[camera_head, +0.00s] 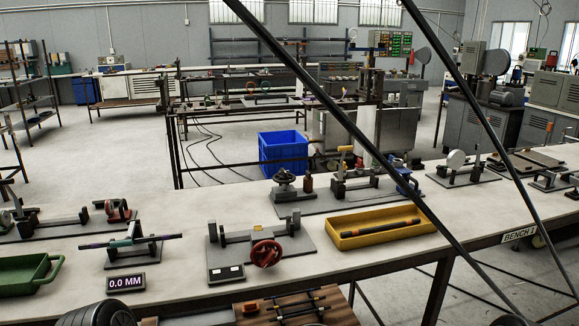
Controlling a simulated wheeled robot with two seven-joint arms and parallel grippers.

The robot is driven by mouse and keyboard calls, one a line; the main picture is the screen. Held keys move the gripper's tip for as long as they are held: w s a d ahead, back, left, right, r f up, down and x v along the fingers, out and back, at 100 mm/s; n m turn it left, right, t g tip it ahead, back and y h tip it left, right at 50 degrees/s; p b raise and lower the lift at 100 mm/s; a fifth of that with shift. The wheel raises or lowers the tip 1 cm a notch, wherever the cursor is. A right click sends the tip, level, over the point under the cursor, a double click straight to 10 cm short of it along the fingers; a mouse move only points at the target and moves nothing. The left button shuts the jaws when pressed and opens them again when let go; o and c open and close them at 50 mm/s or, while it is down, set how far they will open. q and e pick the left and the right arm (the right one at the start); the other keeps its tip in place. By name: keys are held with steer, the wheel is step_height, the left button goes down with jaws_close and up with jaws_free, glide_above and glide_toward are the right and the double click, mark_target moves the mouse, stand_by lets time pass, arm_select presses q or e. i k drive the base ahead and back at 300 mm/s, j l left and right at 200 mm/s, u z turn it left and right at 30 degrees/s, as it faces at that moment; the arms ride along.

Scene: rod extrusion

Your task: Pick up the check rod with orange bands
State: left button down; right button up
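Several dark rods (298,309) with small yellow-orange bands lie on a brown slatted wooden rack (340,313) at the bottom centre, partly cut off by the frame edge. Neither of my grippers is in view.
The pale bench (180,285) carries a fixture with a red handwheel (266,254), a 0.0 MM display (126,283) and a green tray (25,272). Two dark diagonal bars (330,107) cross the view. A blue crate (283,153) stands behind the bench.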

mark_target(353, 233)
steer(key=i+l, duration=0.5)
steer(key=l, duration=0.2)
steer(key=i+l+u, duration=0.1)
steer(key=l, duration=0.25)
steer(key=i+l, duration=0.35)
